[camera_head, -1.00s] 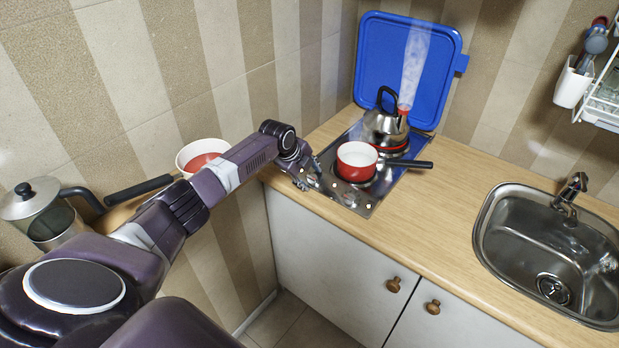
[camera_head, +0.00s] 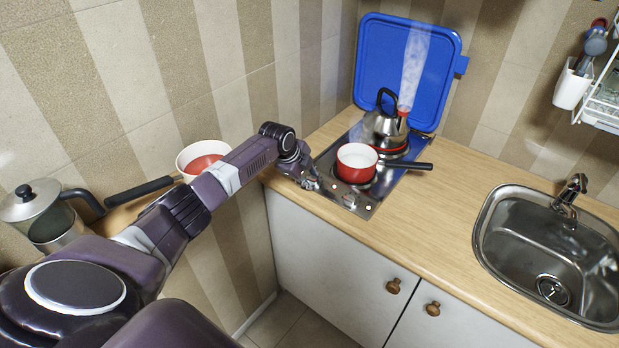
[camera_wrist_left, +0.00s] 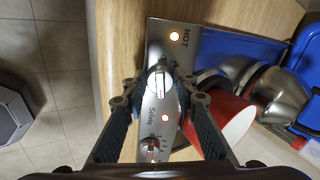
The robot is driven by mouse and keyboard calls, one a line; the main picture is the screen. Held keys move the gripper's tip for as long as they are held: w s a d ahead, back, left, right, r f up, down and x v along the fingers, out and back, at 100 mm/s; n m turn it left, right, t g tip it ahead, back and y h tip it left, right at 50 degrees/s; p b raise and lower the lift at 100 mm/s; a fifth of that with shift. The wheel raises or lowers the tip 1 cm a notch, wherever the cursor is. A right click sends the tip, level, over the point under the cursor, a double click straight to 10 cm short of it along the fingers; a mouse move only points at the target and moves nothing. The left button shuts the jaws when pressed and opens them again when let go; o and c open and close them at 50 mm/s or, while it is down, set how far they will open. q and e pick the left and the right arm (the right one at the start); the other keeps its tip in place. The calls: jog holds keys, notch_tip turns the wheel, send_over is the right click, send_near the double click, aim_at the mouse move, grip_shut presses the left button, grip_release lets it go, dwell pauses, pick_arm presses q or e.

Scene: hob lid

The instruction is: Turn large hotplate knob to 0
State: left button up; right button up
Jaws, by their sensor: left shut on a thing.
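The hob's steel control panel (camera_wrist_left: 152,28) runs along the front of the hob and carries round knobs and lit lamps. In the left wrist view my left gripper (camera_wrist_left: 160,86) is shut, its two fingertips on either side of a pale knob (camera_wrist_left: 162,76). A second knob (camera_wrist_left: 150,150) shows lower down the panel, free of the fingertips. Small numbers show beside it. I cannot read which knob serves the large hotplate. In the head view my left gripper (camera_head: 314,184) is low over the panel's left part. My right gripper is not in view.
A red pot (camera_head: 355,168) stands close behind the panel, its handle pointing right. A steaming kettle (camera_head: 385,128) stands behind it, before the raised blue lid (camera_head: 410,60). The counter (camera_head: 440,200) is clear up to the sink (camera_head: 560,255).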

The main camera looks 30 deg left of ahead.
pick_arm(q)
jog(key=n, duration=0.4)
jog(key=shift+n+p, duration=0.3)
jog(key=shift+p, duration=0.1)
jog(key=n+p, duration=0.1)
jog(key=n, duration=0.3)
jog(key=shift+s+d+n, duration=0.1)
jog(key=shift+n, duration=0.2)
jog(key=n+p, duration=0.2)
jog(key=n, duration=0.2)
jog(key=shift+n, duration=0.3)
jog(key=n+p, duration=0.1)
jog(key=n, duration=0.3)
jog(key=shift+d, duration=0.15)
jog(key=n+p, duration=0.1)
jog(key=n, duration=0.6)
jog(key=shift+d+f+n, duration=0.1)
jog(key=shift+d+n, duration=0.05)
jog(key=shift+n, duration=0.25)
jog(key=n, duration=0.4)
jog(key=shift+n, duration=2.1)
